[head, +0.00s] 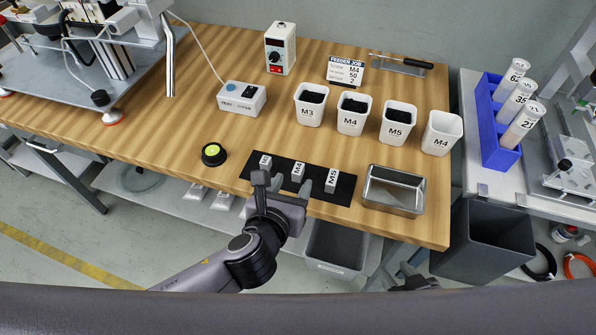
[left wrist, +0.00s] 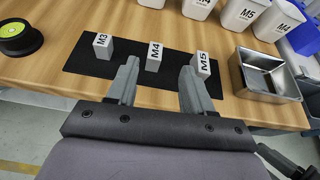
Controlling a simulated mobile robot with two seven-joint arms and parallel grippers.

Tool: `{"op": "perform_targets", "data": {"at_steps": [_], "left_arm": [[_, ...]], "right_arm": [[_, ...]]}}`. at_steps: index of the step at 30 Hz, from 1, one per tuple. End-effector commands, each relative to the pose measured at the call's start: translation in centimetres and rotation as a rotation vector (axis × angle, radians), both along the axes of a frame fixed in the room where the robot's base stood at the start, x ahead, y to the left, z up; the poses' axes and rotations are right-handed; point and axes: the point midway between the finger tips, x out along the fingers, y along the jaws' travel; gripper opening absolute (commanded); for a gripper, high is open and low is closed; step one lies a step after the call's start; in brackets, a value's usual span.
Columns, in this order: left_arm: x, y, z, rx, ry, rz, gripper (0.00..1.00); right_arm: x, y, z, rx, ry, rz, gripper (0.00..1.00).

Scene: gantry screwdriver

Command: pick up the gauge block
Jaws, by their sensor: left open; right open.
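Three small grey gauge blocks with white labelled tops stand in a row on a black mat (head: 316,195): M3 (head: 266,162), M4 (head: 298,172) and M5 (head: 332,181). My left gripper (head: 292,184) is open and empty at the mat's near edge. In the left wrist view the M4 block (left wrist: 154,57) stands just beyond the gap between the fingertips. The M3 block (left wrist: 103,45) is left of the fingers, and the M5 block (left wrist: 201,63) is just past the right fingertip. My right gripper (head: 412,274) is open, low beyond the table's front edge, and partly cut off.
A metal tray (head: 394,190) sits right of the mat, and a round black-and-yellow item (head: 213,154) left of it. Several white bins (head: 353,113) stand behind. A control box (head: 241,98) and feeder (head: 280,48) are farther back.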

Motion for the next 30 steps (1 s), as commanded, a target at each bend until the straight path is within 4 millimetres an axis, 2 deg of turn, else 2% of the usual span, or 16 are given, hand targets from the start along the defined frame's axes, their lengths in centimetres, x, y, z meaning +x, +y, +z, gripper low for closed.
{"op": "perform_targets", "data": {"at_steps": [11,16,21,30], "left_arm": [[2.6,-0.7,-1.1,0.041,-0.022,-0.019,0.51],[4.8,-0.7,-2.2,0.039,-0.021,-0.017,0.51],[6.2,-1.3,-2.8,0.038,-0.02,-0.019,0.51],[6.5,-1.3,-2.9,0.038,-0.019,-0.019,0.51]], "right_arm": [[0.0,0.0,-0.6,0.001,0.0,0.001,0.43],[0.0,0.0,-1.1,0.001,0.0,0.001,0.43],[0.0,0.0,-1.4,0.001,0.001,0.0,0.43],[0.0,0.1,-1.3,0.003,0.001,0.0,0.43]]}}
